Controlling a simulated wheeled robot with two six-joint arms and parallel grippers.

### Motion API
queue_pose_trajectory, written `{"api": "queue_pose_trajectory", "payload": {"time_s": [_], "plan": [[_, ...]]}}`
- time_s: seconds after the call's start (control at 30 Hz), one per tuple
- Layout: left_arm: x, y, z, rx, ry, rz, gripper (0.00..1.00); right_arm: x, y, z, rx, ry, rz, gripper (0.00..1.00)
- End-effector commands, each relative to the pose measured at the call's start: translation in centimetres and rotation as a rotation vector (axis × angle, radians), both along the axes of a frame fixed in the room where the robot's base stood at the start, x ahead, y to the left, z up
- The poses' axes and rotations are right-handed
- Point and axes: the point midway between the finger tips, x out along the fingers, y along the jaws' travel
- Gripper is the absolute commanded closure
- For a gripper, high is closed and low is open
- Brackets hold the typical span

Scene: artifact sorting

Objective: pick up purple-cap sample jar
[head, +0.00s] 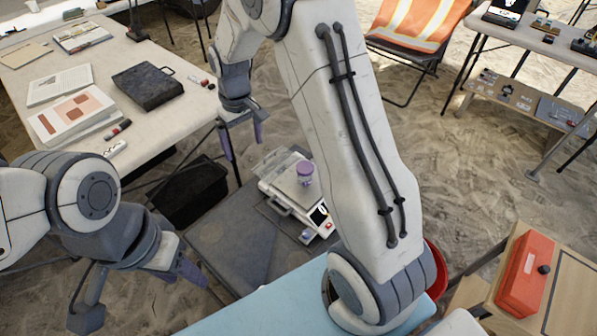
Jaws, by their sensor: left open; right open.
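The purple-cap sample jar (305,173) stands upright on the plate of a white scale-like device (287,199) in the middle of the head view. My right gripper (241,140) is open and empty, up and to the left of the jar, with its purple fingers pointing down. My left gripper (140,294) is open and empty at the lower left, well apart from the jar. My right arm passes just right of the jar and covers part of the device's right side. A small purplish item (307,236) sits by the device's front edge.
A dark grey surface (230,240) lies left of the device. A black bin (190,190) stands below the long table (165,50), which holds papers and a black case (147,86). A light-blue surface (270,310) is in front. A red box (526,273) is at right.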

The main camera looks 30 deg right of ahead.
Motion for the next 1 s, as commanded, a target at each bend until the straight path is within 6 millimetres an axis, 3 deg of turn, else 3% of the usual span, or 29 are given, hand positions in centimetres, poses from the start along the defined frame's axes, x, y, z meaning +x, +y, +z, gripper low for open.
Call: {"api": "queue_pose_trajectory", "payload": {"time_s": [0.03, 0.1, 0.2, 0.3, 0.4, 0.5, 0.7, 1.0], "plan": [[0.0, 0.0, -1.0, 0.000, 0.000, 0.000, 0.50, 2.1, -3.7, -3.7, -0.005, 0.012, -0.057, 0.00], [0.0, 0.0, -1.6, 0.000, 0.000, 0.000, 0.50, 4.0, -8.0, -7.3, -0.010, 0.016, -0.113, 0.00], [0.0, 0.0, -2.2, 0.000, 0.000, 0.000, 0.50, 5.4, -13.5, -12.0, -0.016, 0.021, -0.181, 0.00], [0.0, 0.0, -2.6, 0.000, 0.000, 0.000, 0.50, 5.8, -17.6, -15.5, -0.020, 0.023, -0.228, 0.00], [0.0, 0.0, -2.8, 0.000, 0.000, 0.000, 0.50, 5.7, -20.1, -17.6, -0.022, 0.025, -0.254, 0.00], [0.0, 0.0, -2.8, 0.000, 0.000, 0.000, 0.50, 5.6, -21.2, -19.1, -0.023, 0.027, -0.266, 0.00], [0.0, 0.0, -2.7, 0.000, 0.000, 0.000, 0.50, 5.6, -21.2, -22.2, -0.023, 0.028, -0.267, 0.00], [0.0, 0.0, -2.5, 0.000, 0.000, 0.000, 0.50, 5.5, -21.2, -24.9, -0.022, 0.028, -0.266, 0.00]]}}
